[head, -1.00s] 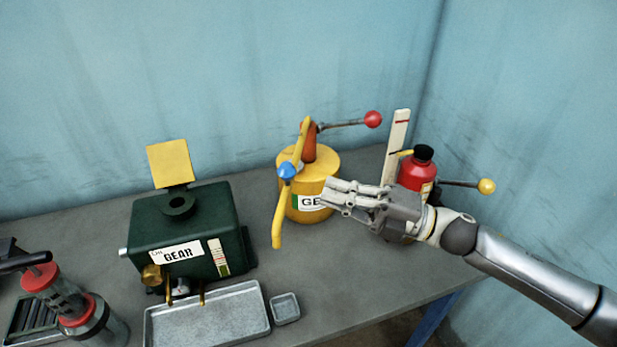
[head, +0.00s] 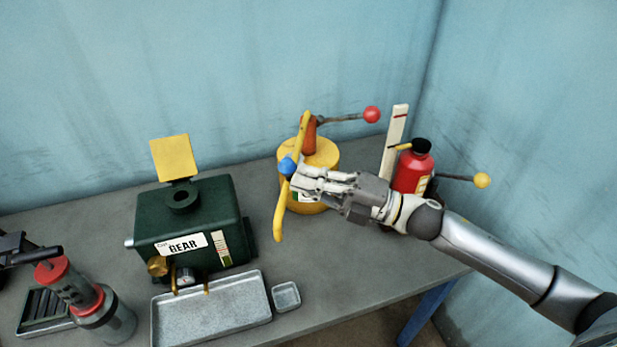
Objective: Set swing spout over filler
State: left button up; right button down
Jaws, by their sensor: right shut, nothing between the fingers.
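The yellow swing spout (head: 280,215) comes off the yellow gear oil can (head: 322,156) and hangs down in front of it, with a blue knob (head: 287,166) on it. The dark green gearbox (head: 190,222) stands to the left. Its round filler (head: 183,199) is on top, uncovered, with a yellow flap (head: 173,157) standing up behind. The spout tip is to the right of the gearbox, away from the filler. My right gripper (head: 296,182) is shut and empty, its fingertips at the blue knob; whether they touch it I cannot tell. It hides part of the can's label.
A red bottle (head: 412,172) and a white upright gauge strip (head: 394,143) stand right of the can. A lever with a red ball (head: 371,114) rises behind. A grey tray (head: 212,315) and a small dish (head: 287,296) lie in front. A red-topped cylinder (head: 75,290) stands at left.

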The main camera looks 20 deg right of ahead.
jog(key=shift+w+a+r, duration=0.1)
jog(key=shift+a, duration=0.5)
jog(key=w+a+m+t+h+b, duration=0.3)
jog(key=w+a+m+t+h, duration=0.5)
jog(key=w+a, duration=0.5)
jog(key=a+h, duration=0.2)
jog(key=shift+w+a+r+t+h, duration=0.2)
jog(key=shift+r+t+h, duration=0.1)
jog(key=shift+r+h, duration=0.1)
